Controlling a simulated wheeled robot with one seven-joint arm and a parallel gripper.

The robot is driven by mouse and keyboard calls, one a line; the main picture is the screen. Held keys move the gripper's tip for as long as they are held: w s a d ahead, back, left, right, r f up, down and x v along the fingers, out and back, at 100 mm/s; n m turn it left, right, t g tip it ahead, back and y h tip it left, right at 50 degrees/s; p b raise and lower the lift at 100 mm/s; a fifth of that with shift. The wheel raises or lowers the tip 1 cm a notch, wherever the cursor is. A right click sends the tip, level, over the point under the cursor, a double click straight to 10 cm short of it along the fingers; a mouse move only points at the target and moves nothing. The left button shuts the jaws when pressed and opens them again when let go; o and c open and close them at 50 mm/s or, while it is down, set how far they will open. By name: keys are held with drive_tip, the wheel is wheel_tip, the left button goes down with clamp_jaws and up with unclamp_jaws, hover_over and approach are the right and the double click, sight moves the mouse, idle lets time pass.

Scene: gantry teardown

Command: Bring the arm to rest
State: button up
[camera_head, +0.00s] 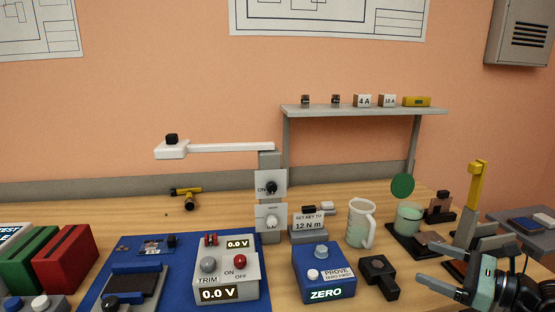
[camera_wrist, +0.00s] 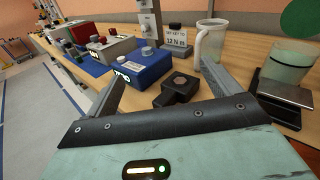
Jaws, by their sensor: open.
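My gripper (camera_head: 428,265) is at the lower right of the head view, over the right part of the wooden bench. Its two fingers are spread apart with nothing between them. In the wrist view my gripper (camera_wrist: 165,85) also shows open, its fingers pointing over the bench. A black block with a round top (camera_head: 379,272) lies just beyond the fingers, apart from them. The blue PROVE box (camera_head: 323,278) reading ZERO stands left of that block. Part of my arm runs out of the head view at the lower right corner.
A grey shelf (camera_head: 350,110) holds small blocks. A grey power box (camera_head: 226,275) sits on a blue mat.

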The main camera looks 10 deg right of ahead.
drive_tip(key=s+a+r+n+g+y, duration=0.2)
drive_tip(key=s+a+n+g+y, duration=0.1)
drive_tip(key=a+n+g, duration=0.65)
drive_tip(key=s+a+r+n+g+h, duration=0.1)
drive_tip(key=s+a+r+n+h, duration=0.1)
drive_tip(key=s+a+n+h, duration=0.5)
drive_tip(key=s+a+r+n+g+h, duration=0.2)
drive_tip(key=s+a+n+h, duration=0.5)
drive_tip(key=n, duration=1)
drive_tip(key=s+a, duration=0.1)
drive_tip(key=s, duration=0.1)
drive_tip(key=shift+s+a+r, duration=0.3)
drive_tip(key=shift+s+r, duration=0.05)
drive_tip(key=shift+r, duration=0.05)
